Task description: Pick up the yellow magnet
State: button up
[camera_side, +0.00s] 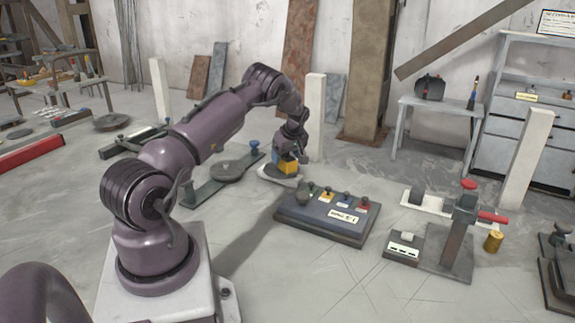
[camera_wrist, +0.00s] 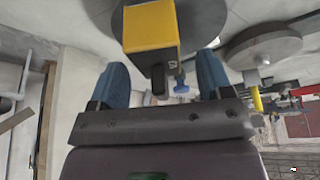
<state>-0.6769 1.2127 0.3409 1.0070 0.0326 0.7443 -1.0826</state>
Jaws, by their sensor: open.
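The yellow magnet (camera_side: 287,167) is a block-like piece on a pale rounded base (camera_side: 268,175), in the middle of the side view. In the wrist view the magnet (camera_wrist: 150,27) shows at the top, over a grey disc (camera_wrist: 206,15). My gripper (camera_side: 288,156) points down right at the magnet in the side view. In the wrist view the blue fingers of my gripper (camera_wrist: 163,75) are apart, with the magnet just ahead of and between them. I cannot tell whether either finger touches it. The magnet's lower part is partly hidden.
A dark panel with several knobs (camera_side: 310,220) lies close in front of the magnet. A low plate with a round disc (camera_side: 227,171) is to its left. A white post (camera_side: 315,115) stands close behind. A press-like stand with a red handle (camera_side: 457,230) is at right.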

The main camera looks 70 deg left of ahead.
jog(key=shift+f, duration=0.15)
grip_shut()
jog(key=shift+a, duration=0.1)
